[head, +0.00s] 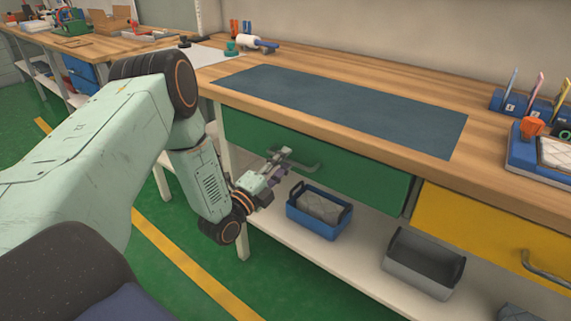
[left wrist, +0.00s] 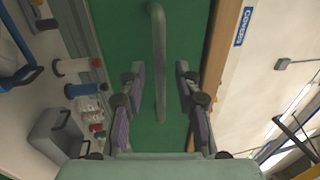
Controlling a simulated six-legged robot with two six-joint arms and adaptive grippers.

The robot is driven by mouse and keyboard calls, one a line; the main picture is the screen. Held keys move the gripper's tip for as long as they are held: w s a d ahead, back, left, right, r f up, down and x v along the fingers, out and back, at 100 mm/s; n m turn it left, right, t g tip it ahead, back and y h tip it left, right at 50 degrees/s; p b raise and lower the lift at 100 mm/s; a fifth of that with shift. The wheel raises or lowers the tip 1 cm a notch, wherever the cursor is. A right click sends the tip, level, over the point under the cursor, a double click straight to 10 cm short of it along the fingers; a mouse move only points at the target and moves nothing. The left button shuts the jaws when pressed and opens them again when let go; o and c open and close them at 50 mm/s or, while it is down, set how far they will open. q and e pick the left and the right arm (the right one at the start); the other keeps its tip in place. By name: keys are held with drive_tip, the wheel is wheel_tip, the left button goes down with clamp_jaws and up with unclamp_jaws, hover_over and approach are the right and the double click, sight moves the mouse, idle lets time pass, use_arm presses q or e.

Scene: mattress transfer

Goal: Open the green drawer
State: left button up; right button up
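The green drawer (head: 365,182) is under the wooden workbench top, and its front looks flush with the bench. Its grey bar handle (head: 308,166) is on the front. In the left wrist view the drawer front (left wrist: 118,25) fills the middle and the handle (left wrist: 158,40) runs up and down there. My left gripper (head: 284,158) is at the handle. It also shows in the left wrist view (left wrist: 160,72), open, with one finger on each side of the handle and a gap to both. My right gripper is in neither view.
A yellow drawer (head: 490,225) is to the right. On the shelf below are a blue bin (head: 318,228) and a grey bin (head: 395,262). A dark mat (head: 345,105) lies on the benchtop. Green floor (head: 165,215) in front is clear.

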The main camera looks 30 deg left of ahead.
use_arm(q)
drive_tip(key=shift+w+d+r, duration=0.1)
drive_tip(key=shift+w+r, duration=0.05)
drive_tip(key=shift+w, duration=0.45)
clamp_jaws()
idle(0.6)
